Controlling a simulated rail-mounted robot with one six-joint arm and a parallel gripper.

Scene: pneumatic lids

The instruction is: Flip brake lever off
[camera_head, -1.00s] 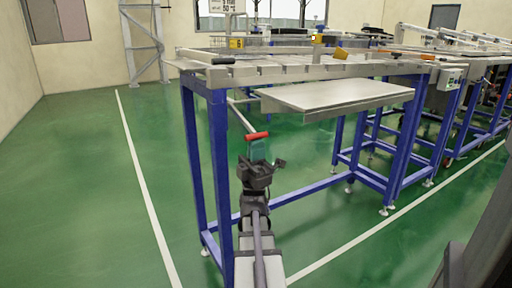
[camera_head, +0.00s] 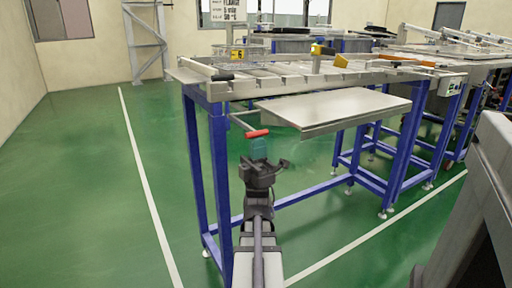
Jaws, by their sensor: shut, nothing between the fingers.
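A lever with a red handle (camera_head: 258,133) on a thin grey rod (camera_head: 240,123) sticks out below the left end of the blue-legged table (camera_head: 205,98); I take it as the brake lever. Nothing shows between the fingers. The lever's pivot is hidden behind the table leg and edge.
A pale shelf plate (camera_head: 335,106) juts out right of the lever, close to my gripper. A blue table leg (camera_head: 221,180) stands just left of my arm. A black-handled bar (camera_head: 222,77) lies on the tabletop. Green floor (camera_head: 90,190) is clear at left.

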